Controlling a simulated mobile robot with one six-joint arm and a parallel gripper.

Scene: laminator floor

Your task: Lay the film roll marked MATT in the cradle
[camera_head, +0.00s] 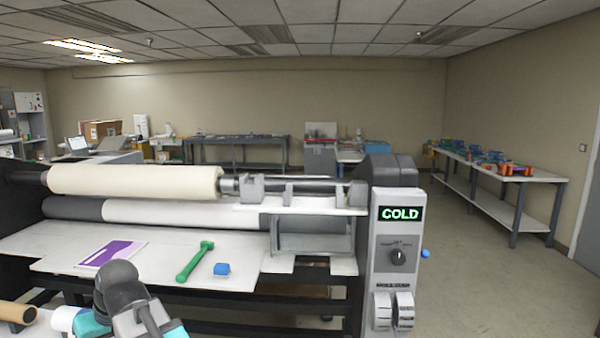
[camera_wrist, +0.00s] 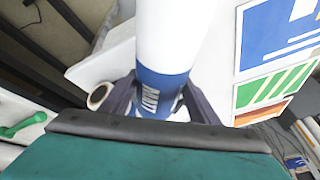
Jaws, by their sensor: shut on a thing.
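My gripper (camera_wrist: 158,103) is shut on a white film roll (camera_wrist: 175,32) with a blue band at its near end. Dark fingers press on both sides of the band. White marking shows on the band, but I cannot read it. The roll's far end runs out of the wrist view. In the head view my arm is at the bottom left and the fingers are hidden. A grey bracket with a white ledge (camera_head: 312,210) sits at the right of the laminator; I cannot tell whether it is the cradle.
A cream roll (camera_head: 135,181) lies across the laminator. The control post (camera_head: 397,255) reads COLD. Another roll end (camera_wrist: 99,96) shows beside my gripper.

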